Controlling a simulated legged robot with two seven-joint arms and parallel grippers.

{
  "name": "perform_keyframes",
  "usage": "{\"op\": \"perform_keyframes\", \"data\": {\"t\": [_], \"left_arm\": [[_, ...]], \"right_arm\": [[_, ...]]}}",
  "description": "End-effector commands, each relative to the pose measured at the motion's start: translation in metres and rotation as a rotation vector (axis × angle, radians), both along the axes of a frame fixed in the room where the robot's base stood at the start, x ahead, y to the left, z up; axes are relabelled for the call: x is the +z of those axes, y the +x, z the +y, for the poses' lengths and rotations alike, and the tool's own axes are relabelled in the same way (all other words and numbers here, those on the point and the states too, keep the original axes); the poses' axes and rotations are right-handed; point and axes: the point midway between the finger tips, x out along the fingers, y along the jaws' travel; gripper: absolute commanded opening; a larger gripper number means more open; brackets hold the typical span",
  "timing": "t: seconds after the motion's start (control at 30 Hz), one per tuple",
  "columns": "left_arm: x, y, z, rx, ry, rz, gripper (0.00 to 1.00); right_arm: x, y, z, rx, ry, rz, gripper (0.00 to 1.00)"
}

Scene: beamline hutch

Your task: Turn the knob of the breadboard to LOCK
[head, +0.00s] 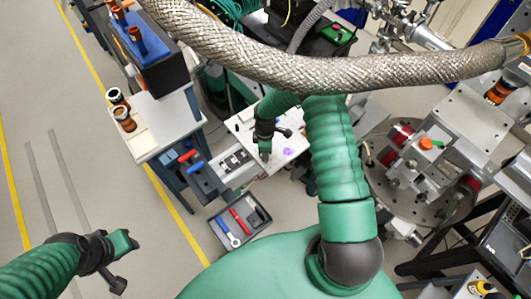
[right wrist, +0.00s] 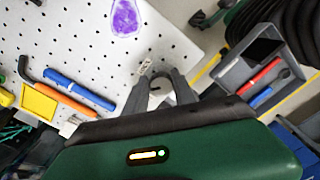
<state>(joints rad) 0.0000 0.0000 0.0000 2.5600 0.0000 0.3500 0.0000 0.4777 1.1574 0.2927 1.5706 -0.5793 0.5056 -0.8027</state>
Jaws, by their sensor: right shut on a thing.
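The breadboard (head: 273,158) is a white plate with a grid of holes. It also fills the upper left of the right wrist view (right wrist: 75,45). My right gripper (head: 265,153) is over the breadboard, pointing down. In the right wrist view its dark fingers (right wrist: 160,82) are at the breadboard's near edge, shut on a small rounded part that I take for the knob. The fingers hide most of it, and I cannot read its setting. A small pale label (right wrist: 145,67) shows beside the fingertips. My left gripper (head: 122,258) hangs over bare floor at the lower left, away from the breadboard.
A braided hose (head: 330,73) crosses above.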

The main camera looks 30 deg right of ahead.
Motion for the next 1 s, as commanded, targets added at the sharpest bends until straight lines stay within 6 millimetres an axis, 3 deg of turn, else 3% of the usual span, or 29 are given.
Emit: {"op": "perform_keyframes", "data": {"t": [0.6, 1.0], "left_arm": [[-0.028, 0.000, 0.000, 0.000, 0.000, 0.000, 0.36], [-0.037, 0.000, 0.000, 0.000, 0.000, 0.000, 0.36]], "right_arm": [[0.002, 0.007, 0.001, -0.573, 0.001, -0.020, 0.00], [0.004, 0.007, 0.002, -0.830, 0.003, -0.021, 0.00]]}}
